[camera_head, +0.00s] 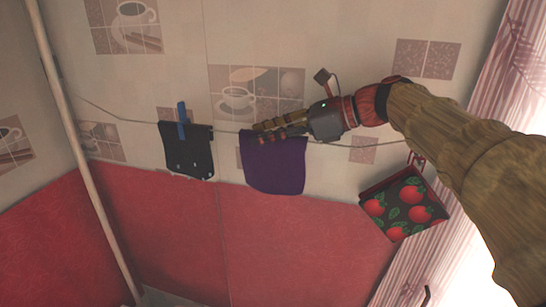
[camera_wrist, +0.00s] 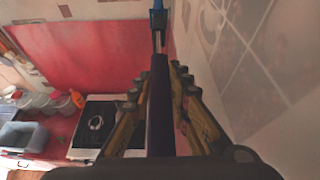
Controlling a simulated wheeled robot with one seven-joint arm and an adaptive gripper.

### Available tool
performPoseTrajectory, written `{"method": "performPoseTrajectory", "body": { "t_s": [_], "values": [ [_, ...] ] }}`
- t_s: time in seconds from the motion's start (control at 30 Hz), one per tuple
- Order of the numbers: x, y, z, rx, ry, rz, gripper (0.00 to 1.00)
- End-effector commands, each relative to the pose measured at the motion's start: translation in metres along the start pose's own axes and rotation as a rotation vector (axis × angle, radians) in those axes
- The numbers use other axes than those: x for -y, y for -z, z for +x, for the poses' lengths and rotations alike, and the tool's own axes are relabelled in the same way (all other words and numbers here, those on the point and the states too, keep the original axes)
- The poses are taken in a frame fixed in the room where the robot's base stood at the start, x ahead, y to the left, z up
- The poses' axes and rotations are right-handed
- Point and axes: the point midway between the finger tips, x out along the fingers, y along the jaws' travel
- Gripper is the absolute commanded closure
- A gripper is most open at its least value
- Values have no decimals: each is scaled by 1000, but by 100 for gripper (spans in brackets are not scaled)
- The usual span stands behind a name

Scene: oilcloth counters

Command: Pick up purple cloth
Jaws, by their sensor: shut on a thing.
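The purple cloth (camera_head: 274,167) hangs over a thin line along the tiled wall in the head view. My gripper (camera_head: 270,135) reaches in from the right and is shut on the cloth's top edge at the line. In the wrist view the cloth (camera_wrist: 160,110) is a narrow dark strip seen edge-on, between the two fingers of my gripper (camera_wrist: 159,92). The cloth still lies along the line, and its lower part hangs free. The fingers cover part of its top edge.
A black cloth (camera_head: 187,152) with a blue clothespin (camera_head: 182,118) hangs to the left. A tomato-patterned potholder (camera_head: 404,204) hangs at the right near a striped curtain (camera_head: 482,110). A pole (camera_head: 82,150) stands left. Below, the wrist view shows a stove (camera_wrist: 92,128), jars and a grey basin (camera_wrist: 20,137).

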Motion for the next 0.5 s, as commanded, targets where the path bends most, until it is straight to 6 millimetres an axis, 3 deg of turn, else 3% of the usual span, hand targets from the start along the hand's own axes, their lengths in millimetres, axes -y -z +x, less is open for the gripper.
{"method": "performPoseTrajectory", "body": {
  "t_s": [0.27, 0.5],
  "values": [
    [0, -2, -1, 0, 0, -1, 100],
    [0, -19, -8, 0, 0, -3, 100]
  ]
}}
